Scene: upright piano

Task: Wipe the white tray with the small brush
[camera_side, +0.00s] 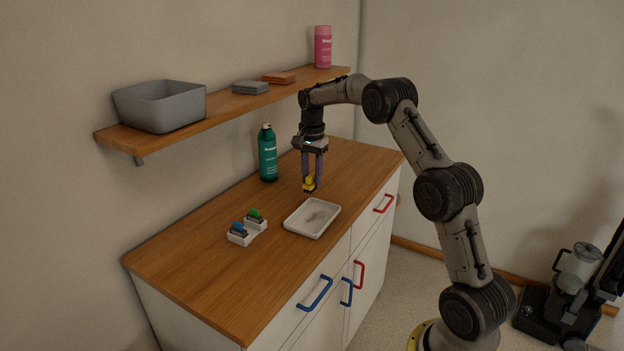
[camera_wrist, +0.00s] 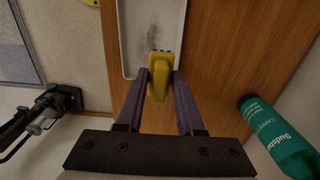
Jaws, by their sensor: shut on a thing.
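The white tray (camera_side: 296,228) lies on the wooden counter, with a grey smudge on its floor. It also shows in the wrist view (camera_wrist: 128,62), where the smudge is a patch of dark specks. My gripper (camera_side: 311,180) points down just behind the tray in the side view. It is shut on a yellow brush (camera_side: 309,184), which also shows between the fingertips in the wrist view (camera_wrist: 159,82). The brush appears at or just beyond the tray's edge; its bristles are hard to see. I cannot tell whether it touches the counter.
A green bottle (camera_side: 267,155) stands behind and left of my gripper. A white holder (camera_side: 240,238) with blue-topped and green-topped items sits left of the tray. A shelf (camera_side: 205,122) above carries a grey bin (camera_side: 162,105), folded cloths and a pink bottle (camera_side: 323,47). The counter's front left is clear.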

